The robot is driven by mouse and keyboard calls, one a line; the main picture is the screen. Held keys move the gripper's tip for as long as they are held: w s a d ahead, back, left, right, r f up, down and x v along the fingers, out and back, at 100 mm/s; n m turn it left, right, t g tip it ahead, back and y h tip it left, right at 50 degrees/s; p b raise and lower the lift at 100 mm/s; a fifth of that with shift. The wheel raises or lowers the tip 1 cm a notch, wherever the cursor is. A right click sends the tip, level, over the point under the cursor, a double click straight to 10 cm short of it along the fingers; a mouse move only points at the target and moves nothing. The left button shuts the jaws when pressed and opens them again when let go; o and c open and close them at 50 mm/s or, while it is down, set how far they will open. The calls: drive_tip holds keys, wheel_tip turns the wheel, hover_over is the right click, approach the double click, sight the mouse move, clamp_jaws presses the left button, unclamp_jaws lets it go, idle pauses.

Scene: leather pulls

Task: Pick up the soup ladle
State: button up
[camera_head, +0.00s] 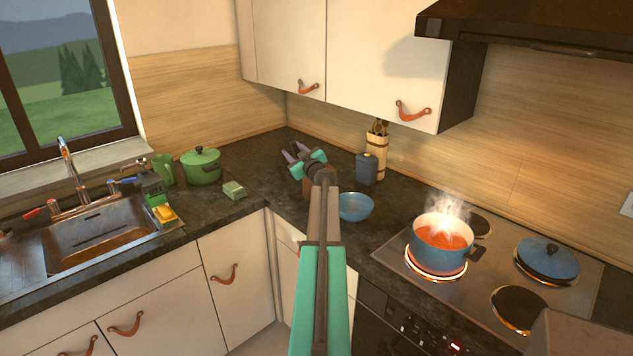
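I cannot make out a soup ladle for certain in the head view. A light wooden holder (377,157) stands at the back against the wall with brown utensil tops showing, too small to identify. A blue pot (441,263) of steaming orange soup sits on a glowing burner, and no ladle shows in it. My gripper (295,150) is over the back corner of the counter, left of the holder and well away from the pot. Its two purple-grey fingers are apart, and nothing shows between them.
A blue bowl (355,207) and a dark blue canister (367,169) are right of my arm. A green pot (201,166), green block (234,190) and sink (98,236) are left. The hood (533,24) overhangs.

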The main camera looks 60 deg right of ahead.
clamp_jaws()
idle(0.3)
drive_tip(key=shift+r, duration=0.1)
wheel_tip(320, 180, up, 10)
drive_tip(key=b, duration=0.2)
drive_tip(key=shift+b, duration=0.4)
idle(0.3)
idle(0.4)
